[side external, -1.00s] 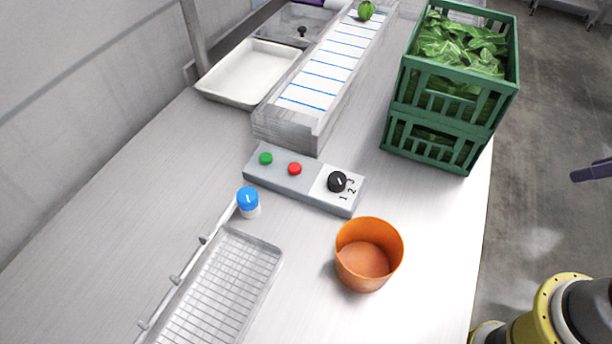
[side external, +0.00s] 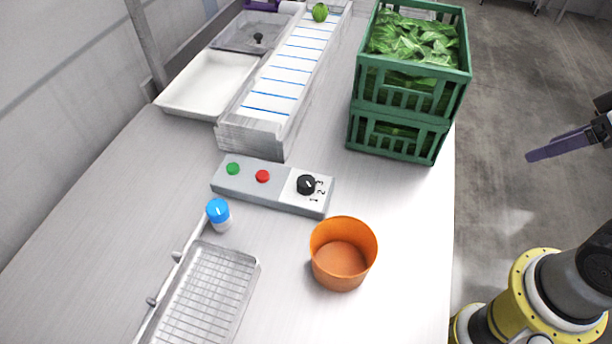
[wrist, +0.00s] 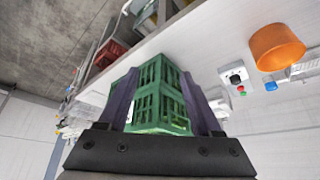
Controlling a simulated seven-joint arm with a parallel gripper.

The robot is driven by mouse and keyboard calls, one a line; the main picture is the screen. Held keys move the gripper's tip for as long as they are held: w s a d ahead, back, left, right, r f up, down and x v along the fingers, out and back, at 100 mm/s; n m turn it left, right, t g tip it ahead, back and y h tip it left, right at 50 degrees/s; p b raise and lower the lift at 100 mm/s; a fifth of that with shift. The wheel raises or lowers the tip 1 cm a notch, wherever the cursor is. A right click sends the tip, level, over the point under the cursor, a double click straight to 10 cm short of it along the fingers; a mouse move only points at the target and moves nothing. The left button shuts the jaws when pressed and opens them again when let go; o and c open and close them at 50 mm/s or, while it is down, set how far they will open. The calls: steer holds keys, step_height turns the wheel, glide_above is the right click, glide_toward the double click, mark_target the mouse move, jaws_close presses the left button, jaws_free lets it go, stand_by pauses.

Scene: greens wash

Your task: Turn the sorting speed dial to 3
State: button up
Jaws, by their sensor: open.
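The sorting speed dial (side external: 306,185) is a black knob on a white plate marked 1, 2 and 3, at the right end of the grey control box (side external: 244,190). Its white pointer line is too small to read surely. The dial also shows in the wrist view (wrist: 235,79), right of my gripper. My gripper (wrist: 160,95) is open and empty, its purple fingers apart, with the green crates showing between and beyond them. In the side view one purple finger (side external: 560,146) shows off the table's right edge, well away from the dial.
An orange pot (side external: 343,254) stands in front of the dial. Stacked green crates (side external: 402,135) of leaves stand behind it to the right. A conveyor (side external: 270,105), white tray (side external: 205,84), blue-capped jar (side external: 219,215) and wire rack (side external: 205,295) are around. Table right of the box is clear.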

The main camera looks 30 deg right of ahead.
steer(key=shift+s+m, duration=0.1)
steer(key=shift+m, duration=0.2)
steer(key=w+a+r+m, duration=0.2)
steer(key=w+r+m, duration=0.45)
steer(key=r, duration=0.25)
steer(key=g, duration=0.6)
glide_above(306, 180)
step_height(306, 180, down, 12)
steer(key=shift+n, duration=0.25)
step_height(306, 180, down, 13)
steer(key=shift+f, duration=0.1)
